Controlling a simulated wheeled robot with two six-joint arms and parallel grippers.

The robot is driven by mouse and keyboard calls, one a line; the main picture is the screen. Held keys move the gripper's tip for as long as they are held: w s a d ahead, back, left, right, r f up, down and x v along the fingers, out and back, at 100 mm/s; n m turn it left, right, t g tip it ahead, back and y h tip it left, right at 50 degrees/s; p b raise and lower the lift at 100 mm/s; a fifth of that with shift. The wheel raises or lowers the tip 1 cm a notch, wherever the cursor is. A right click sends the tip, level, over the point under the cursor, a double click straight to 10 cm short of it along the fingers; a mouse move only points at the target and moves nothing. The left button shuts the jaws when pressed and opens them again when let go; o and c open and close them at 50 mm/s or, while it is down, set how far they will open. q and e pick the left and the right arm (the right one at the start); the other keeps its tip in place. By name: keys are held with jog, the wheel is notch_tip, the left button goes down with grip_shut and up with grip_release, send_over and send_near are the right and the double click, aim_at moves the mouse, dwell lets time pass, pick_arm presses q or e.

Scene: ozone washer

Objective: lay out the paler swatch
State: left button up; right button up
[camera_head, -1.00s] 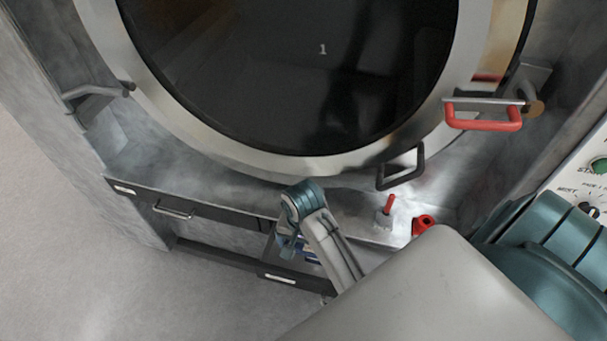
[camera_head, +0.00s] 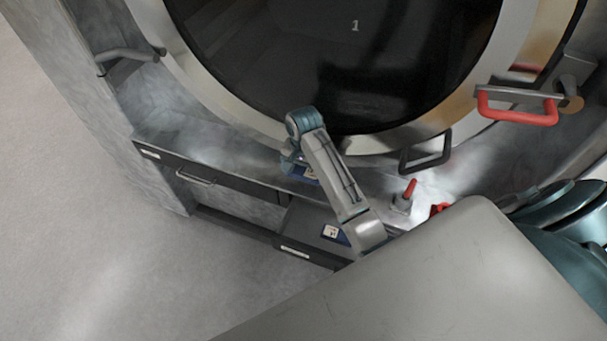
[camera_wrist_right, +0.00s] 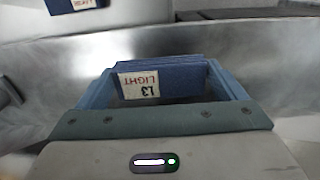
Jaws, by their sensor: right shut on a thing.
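A dark blue swatch (camera_wrist_right: 165,82) with a white label reading "L3 LIGHT", upside down, is between the fingers of my right gripper (camera_wrist_right: 162,88) in the right wrist view. The gripper is shut on it. In the head view the right gripper (camera_head: 298,165) is over the metal ledge below the round door, and the held swatch (camera_head: 308,174) shows partly behind the arm. A second blue swatch (camera_head: 334,234) with a white label lies in the open drawer (camera_head: 308,240). It also shows at the top left of the right wrist view (camera_wrist_right: 75,5); its label is unclear. My left gripper is out of view.
The metal ledge (camera_head: 215,150) is clear on the left. A closed drawer (camera_head: 182,172) is beneath it. The washer's round door (camera_head: 340,60) rises behind, with a black handle (camera_head: 425,160) and a red handle (camera_head: 517,106). A red-tipped lever (camera_head: 407,192) stands on the ledge at right.

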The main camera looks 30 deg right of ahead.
aim_at(303, 172)
jog(key=f+p, duration=0.2)
jog(key=f, duration=0.1)
jog(key=shift+w+d, duration=0.1)
jog(key=shift+w, duration=0.2)
jog(key=shift+f, duration=0.25)
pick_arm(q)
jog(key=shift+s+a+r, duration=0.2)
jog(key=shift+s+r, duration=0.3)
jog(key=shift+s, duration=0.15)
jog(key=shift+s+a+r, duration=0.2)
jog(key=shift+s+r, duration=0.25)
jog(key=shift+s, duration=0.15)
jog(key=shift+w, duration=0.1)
pick_arm(e)
jog(key=shift+f, duration=0.15)
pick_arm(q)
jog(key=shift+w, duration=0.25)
pick_arm(e)
jog(key=o, duration=0.7)
